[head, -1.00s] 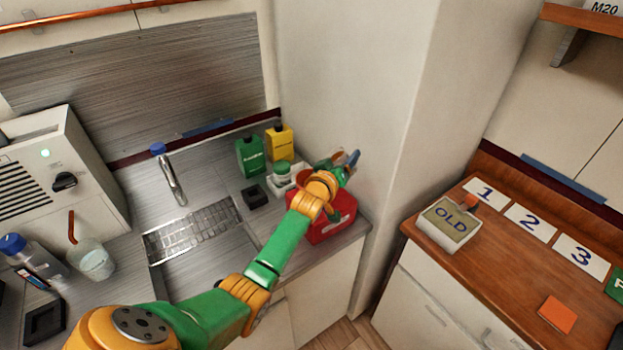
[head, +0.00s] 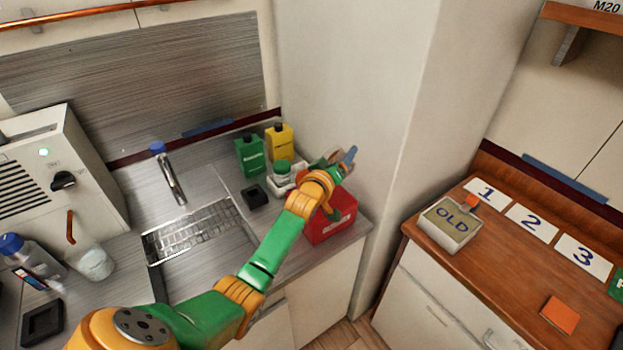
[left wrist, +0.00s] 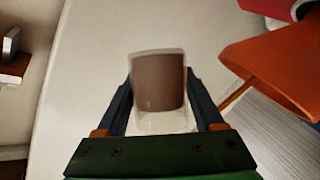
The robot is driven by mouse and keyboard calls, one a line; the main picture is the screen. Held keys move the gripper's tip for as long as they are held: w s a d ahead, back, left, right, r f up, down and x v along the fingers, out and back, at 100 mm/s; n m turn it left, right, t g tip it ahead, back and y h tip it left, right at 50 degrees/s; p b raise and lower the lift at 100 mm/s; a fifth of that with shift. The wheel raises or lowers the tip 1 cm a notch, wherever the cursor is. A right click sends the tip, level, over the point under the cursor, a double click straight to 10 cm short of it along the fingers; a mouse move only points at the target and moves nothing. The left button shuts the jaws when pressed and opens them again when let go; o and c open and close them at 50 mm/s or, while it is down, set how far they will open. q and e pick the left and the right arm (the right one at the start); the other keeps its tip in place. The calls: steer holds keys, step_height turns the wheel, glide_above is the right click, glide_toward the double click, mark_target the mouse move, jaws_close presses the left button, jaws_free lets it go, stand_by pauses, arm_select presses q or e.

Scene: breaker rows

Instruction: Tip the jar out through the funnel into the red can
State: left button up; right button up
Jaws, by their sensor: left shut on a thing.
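My left gripper (head: 343,163) is at the back right corner of the counter, above the red can (head: 335,228). In the left wrist view its two fingers (left wrist: 160,105) are shut on a clear jar (left wrist: 158,85) with brown contents. The jar's tilt is hard to tell. The orange funnel (left wrist: 280,65) shows to the right of the jar in the left wrist view, apart from it. My arm hides most of the funnel and part of the can's top in the head view. My right gripper is not in view.
A green bottle (head: 249,156) and a yellow bottle (head: 279,142) stand behind and left of the can. A small green-lidded container (head: 283,172) is close to my wrist. The wall corner (head: 385,150) is just right of my gripper. The sink (head: 205,265) lies left.

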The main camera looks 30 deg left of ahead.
mark_target(333, 146)
arm_select(q)
steer(key=shift+s+a+r+n+t+b, duration=0.1)
steer(key=shift+r+n+t+b, duration=0.2)
steer(key=shift+n+b, duration=0.25)
stand_by(0.4)
steer(key=shift+f+n+t+b, duration=0.5)
steer(key=shift+n+b, duration=0.15)
steer(key=shift+b, duration=0.95)
steer(key=shift+s+a+r+n+t+b, duration=0.1)
steer(key=shift+r+n+t+b, duration=0.3)
steer(key=shift+n+b, duration=0.5)
steer(key=shift+a+r+n+t+b, duration=0.1)
steer(key=shift+r+n+t+b, duration=0.25)
steer(key=shift+n+b, duration=0.55)
stand_by(0.7)
steer(key=shift+s+a+r+n+t+y+b, duration=0.3)
steer(key=shift+s+a+n+y+b, duration=0.1)
steer(key=shift+a+n, duration=0.25)
stand_by(0.7)
steer(key=shift+s+r+n+t+y+b, duration=0.15)
steer(key=shift+r+n+y+b, duration=0.1)
steer(key=shift+n, duration=0.4)
steer(key=shift+w+r+n+t+y+b, duration=0.1)
steer(key=shift+n+y+b, duration=0.1)
steer(key=shift+n, duration=0.4)
stand_by(0.4)
